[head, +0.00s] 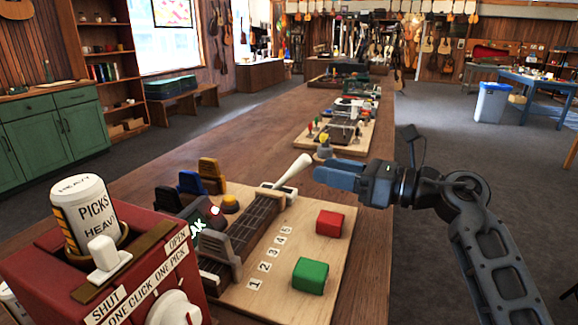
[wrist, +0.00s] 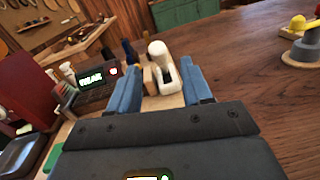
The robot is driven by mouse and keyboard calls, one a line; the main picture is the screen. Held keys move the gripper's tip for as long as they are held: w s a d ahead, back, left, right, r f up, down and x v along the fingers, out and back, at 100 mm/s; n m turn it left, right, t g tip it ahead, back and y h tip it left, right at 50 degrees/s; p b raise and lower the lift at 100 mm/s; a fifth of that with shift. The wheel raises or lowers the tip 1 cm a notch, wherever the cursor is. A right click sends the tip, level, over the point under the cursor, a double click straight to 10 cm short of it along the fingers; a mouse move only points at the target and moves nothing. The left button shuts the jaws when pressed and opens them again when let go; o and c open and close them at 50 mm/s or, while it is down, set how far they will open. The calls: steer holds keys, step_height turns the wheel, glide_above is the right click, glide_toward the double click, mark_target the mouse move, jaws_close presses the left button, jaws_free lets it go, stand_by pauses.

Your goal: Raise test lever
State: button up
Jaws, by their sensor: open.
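The test lever (head: 292,170) is a cream-white handle with a rounded end, rising at a tilt from a small pale base at the far end of the fretboard on the wooden test board (head: 318,270). In the wrist view the lever (wrist: 158,62) stands between the two blue fingers, a little beyond their tips. My gripper (head: 316,180) comes in from the right, just beside the lever's knob. Its jaws are open and hold nothing. In the wrist view the gripper (wrist: 161,88) shows both fingers apart. I cannot tell whether either finger touches the lever.
A red block (head: 330,222) and a green block (head: 311,274) sit on the board. A small display (wrist: 92,80) stands left of the lever. A red pick dispenser (head: 110,270) fills the near left. Another board (head: 335,137) lies farther along the bench. Bare wood separates them.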

mark_target(302, 165)
steer(key=x, duration=0.6)
steer(key=shift+a+p, duration=0.25)
steer(key=shift+p, duration=0.05)
steer(key=shift+c, duration=0.5)
jaws_close()
